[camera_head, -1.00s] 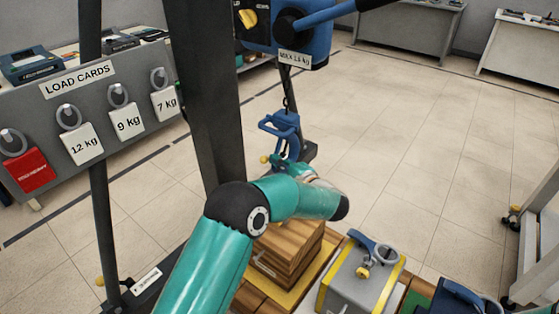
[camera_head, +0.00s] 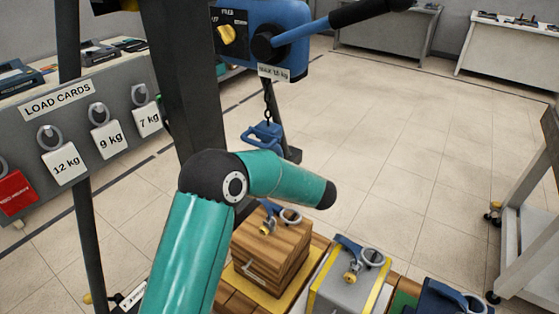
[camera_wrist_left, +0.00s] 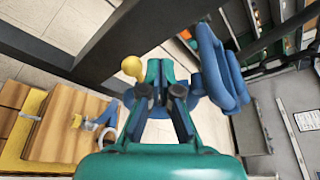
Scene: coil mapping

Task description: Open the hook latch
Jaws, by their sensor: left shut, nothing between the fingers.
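The blue hook (camera_head: 263,137) hangs on a chain from the blue hoist in the head view; its lower part is hidden behind my left arm. In the left wrist view the blue hook (camera_wrist_left: 218,65) spreads right of and behind my left gripper (camera_wrist_left: 161,68), and its yellow knob (camera_wrist_left: 133,67) shows just left of the fingertips. The fingers are shut with nothing between them. They overlap the hook's body in the picture; I cannot tell whether they touch it. In the head view the arm hides this gripper. My right gripper is not in view.
A wooden crate (camera_head: 272,247) with a blue latch and ring stands below; a grey box (camera_head: 347,285) is beside it. The blue hoist (camera_head: 270,40) and dark post (camera_head: 190,85) stand behind. Load cards (camera_head: 107,139) hang at left. Open floor lies at right.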

